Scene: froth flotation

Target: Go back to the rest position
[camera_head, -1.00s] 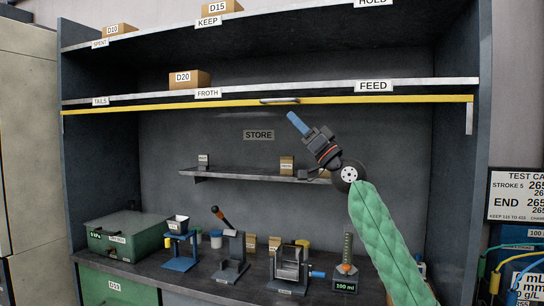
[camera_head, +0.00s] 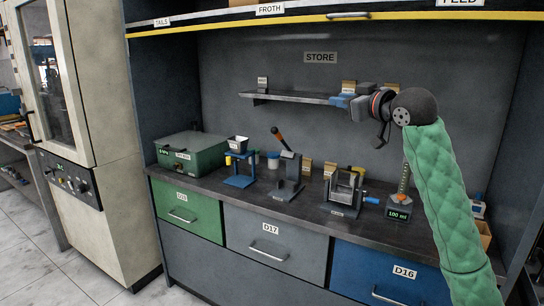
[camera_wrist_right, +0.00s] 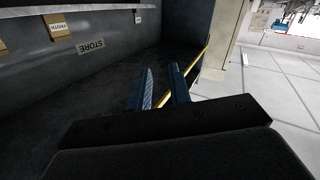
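My right arm, in a green quilted sleeve, comes in from the right in the head view. Its gripper (camera_head: 338,101) points left, with blue fingers in front of the right part of the small shelf, above the bench. In the right wrist view the two blue fingers (camera_wrist_right: 164,88) stand apart with a gap between them. Nothing is held between them. My left gripper is not in view.
The small shelf (camera_head: 290,97) and yellow rail (camera_head: 420,16) are close by. Floor is free at left.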

